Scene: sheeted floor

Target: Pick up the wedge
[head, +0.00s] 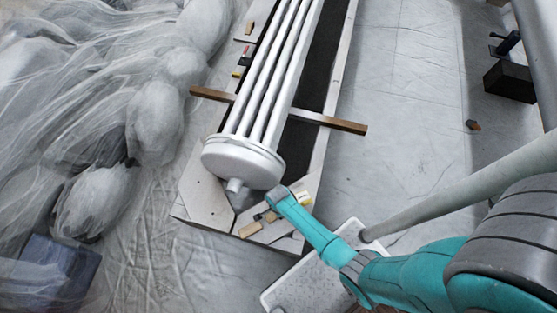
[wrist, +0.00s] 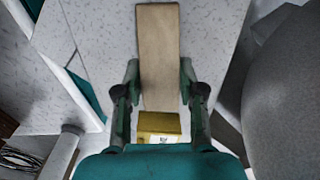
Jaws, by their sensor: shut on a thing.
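The wedge, a flat tan wooden piece (wrist: 158,50), lies lengthwise between the fingers of my gripper (wrist: 160,83) in the wrist view. My gripper is shut on it, with one finger along each long side. In the head view the wedge (head: 250,229) shows at the near end of the pale bench, and my gripper (head: 264,214) reaches it from the right. Its far end sticks out beyond the fingertips. I cannot tell whether it still touches the bench top.
A yellow block (wrist: 157,125) lies close behind the wedge. A large white cylinder with long tubes (head: 243,160) rests just beyond my gripper. Wooden bars (head: 345,126) cross the bench. A white tray (head: 275,295) stands at the front. Sheeted heaps (head: 85,110) fill the left.

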